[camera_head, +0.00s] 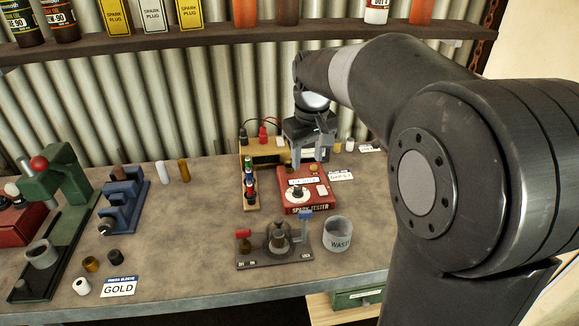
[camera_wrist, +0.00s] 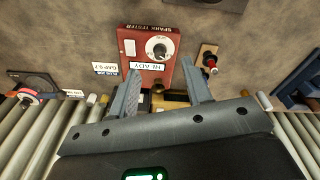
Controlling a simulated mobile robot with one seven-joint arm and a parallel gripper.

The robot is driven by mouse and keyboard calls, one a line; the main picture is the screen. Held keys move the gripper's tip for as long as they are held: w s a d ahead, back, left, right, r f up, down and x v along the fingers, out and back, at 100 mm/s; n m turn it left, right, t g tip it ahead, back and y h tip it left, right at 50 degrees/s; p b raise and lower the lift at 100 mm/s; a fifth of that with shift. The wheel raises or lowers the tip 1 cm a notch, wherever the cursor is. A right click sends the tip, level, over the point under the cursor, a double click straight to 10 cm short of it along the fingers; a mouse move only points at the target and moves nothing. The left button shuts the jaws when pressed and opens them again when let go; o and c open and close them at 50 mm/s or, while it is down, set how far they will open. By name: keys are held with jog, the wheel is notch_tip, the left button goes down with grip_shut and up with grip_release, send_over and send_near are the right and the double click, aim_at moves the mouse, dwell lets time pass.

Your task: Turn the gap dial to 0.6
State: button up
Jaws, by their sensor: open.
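The red spark tester (camera_head: 306,200) stands on the bench below my gripper. A round white dial with a dark knob, apparently the gap dial (camera_head: 297,194), is on its top. In the wrist view the dial (camera_wrist: 159,46) shows beyond my fingertips, with its scale too small to read. My gripper (camera_head: 307,158) points down above the rear of the tester. Its two fingers (camera_wrist: 158,76) are apart, with nothing between them, and do not touch the dial. A white label that seems to read GAP (camera_wrist: 104,69) lies beside the tester; its number is unclear.
A small rack with coloured pieces (camera_head: 250,187) stands close left of the tester. A grey waste cup (camera_head: 338,234) and a fixture with red and blue handles (camera_head: 275,250) stand in front. A green press (camera_head: 55,200) is far left. A shelf (camera_head: 230,38) runs above.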

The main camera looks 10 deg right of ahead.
jog(key=n+g, duration=0.1)
send_near(298, 187)
jog(key=f, duration=0.8)
jog(key=shift+w+f, duration=0.2)
jog(key=shift+f, duration=0.2)
jog(key=shift+c, duration=0.6)
jog(key=c, duration=0.9)
jog(key=shift+o, duration=0.2)
jog(key=m, duration=0.3)
jog(key=shift+m, duration=2.2)
